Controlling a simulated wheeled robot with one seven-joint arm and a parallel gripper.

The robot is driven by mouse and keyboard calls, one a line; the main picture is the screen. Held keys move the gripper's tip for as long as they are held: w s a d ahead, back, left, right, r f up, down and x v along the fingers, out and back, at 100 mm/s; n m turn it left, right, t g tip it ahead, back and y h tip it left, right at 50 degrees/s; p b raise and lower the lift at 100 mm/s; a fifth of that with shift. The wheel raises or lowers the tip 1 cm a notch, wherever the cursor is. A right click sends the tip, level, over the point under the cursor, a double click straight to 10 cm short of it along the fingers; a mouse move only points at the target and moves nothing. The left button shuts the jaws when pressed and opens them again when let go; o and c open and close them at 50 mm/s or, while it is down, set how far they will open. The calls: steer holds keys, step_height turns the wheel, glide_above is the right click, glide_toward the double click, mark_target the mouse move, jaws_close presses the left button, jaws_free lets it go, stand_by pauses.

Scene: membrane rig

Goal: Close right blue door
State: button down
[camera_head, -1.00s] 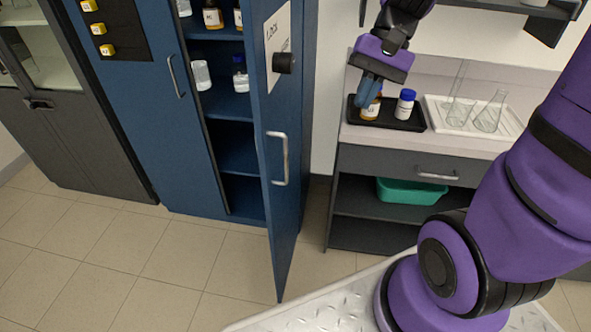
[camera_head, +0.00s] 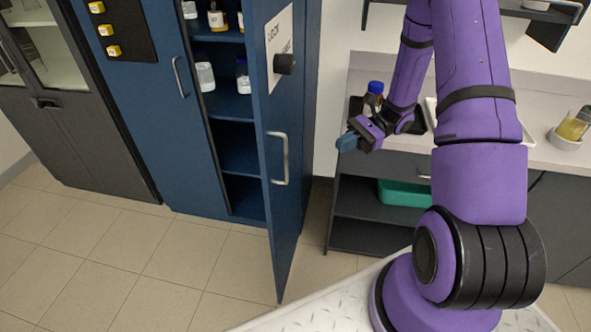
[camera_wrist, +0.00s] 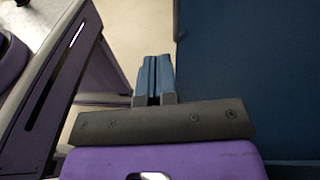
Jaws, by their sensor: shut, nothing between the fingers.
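The right blue door (camera_head: 281,190) of the blue cabinet stands open in the head view, swung out toward me. It has a vertical silver handle (camera_head: 278,158), a black knob (camera_head: 284,64) and a white sign. My gripper (camera_head: 346,142) is to the right of the door, apart from it, in front of the counter. In the wrist view my gripper (camera_wrist: 155,78) has its blue fingers together and empty. A large blue surface (camera_wrist: 250,85), which looks like the door or cabinet side, fills the right of that view.
Shelves inside the cabinet hold several bottles (camera_head: 218,18). The left blue door (camera_head: 150,110) is shut. A green bin (camera_head: 404,193) sits below. The tiled floor (camera_head: 170,260) in front is clear.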

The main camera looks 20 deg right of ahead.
step_height(320, 180, down, 5)
steer(key=d+m+t+y, duration=0.1)
steer(key=m+t+y, duration=0.1)
steer(key=m, duration=0.1)
steer(key=w+a, duration=0.1)
steer(key=a, duration=1.2)
steer(key=shift+w+a, duration=0.15)
steer(key=shift+a, duration=0.15)
steer(key=shift+f, duration=0.1)
